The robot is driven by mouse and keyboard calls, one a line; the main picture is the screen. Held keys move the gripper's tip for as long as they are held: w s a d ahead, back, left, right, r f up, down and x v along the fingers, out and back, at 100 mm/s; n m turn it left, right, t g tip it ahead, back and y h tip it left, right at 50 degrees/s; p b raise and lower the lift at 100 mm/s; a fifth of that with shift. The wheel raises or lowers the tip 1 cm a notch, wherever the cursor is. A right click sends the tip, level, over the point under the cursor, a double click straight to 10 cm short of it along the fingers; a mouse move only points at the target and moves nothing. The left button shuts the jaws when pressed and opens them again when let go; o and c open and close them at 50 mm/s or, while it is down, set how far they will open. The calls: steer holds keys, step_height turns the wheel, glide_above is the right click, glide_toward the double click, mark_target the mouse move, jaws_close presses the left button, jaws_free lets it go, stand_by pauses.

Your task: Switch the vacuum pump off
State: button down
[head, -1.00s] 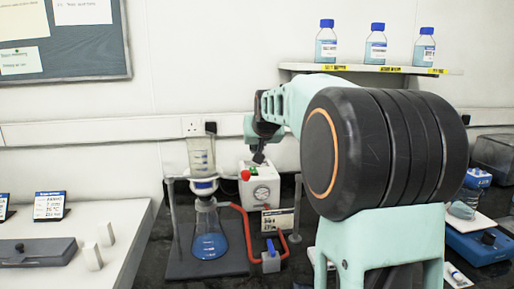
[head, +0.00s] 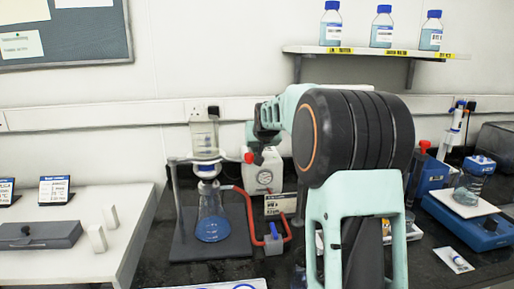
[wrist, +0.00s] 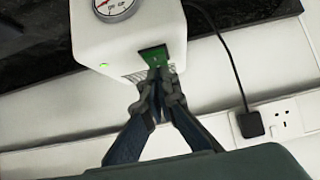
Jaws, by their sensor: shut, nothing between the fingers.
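The vacuum pump is a white box with a round gauge (head: 264,178), behind the red tubing in the head view. The wrist view shows its white casing (wrist: 110,38) close up, with part of the gauge (wrist: 116,6), a lit green lamp (wrist: 103,66) and a green switch (wrist: 154,56). My gripper (wrist: 160,76) is shut and empty. Its fingertips are at the green switch and overlap its lower edge; I cannot tell whether they touch it. In the head view my arm hides the pump's top, so the switch does not show there.
A filter flask with blue liquid (head: 212,226) stands left of the pump, under a funnel (head: 205,140). Red tubing (head: 251,217) runs to a small blue-handled valve (head: 274,238). A wall socket (wrist: 282,120) and a black plug (wrist: 249,124) lie beside the pump.

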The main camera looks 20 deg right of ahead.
steer(key=shift+w+r+g+p, duration=0.15)
steer(key=shift+g+p, duration=0.35)
steer(key=shift+p, duration=1.3)
steer(key=shift+f, duration=0.5)
steer(key=shift+w+d+r, duration=0.1)
steer(key=shift+r, duration=0.05)
steer(key=shift+w+d+r+p, duration=0.1)
steer(key=shift+w+r+p, duration=0.05)
steer(key=shift+w+p, duration=0.5)
steer(key=shift+r, duration=0.1)
steer(key=v, duration=1.2)
steer(key=shift+d, duration=0.15)
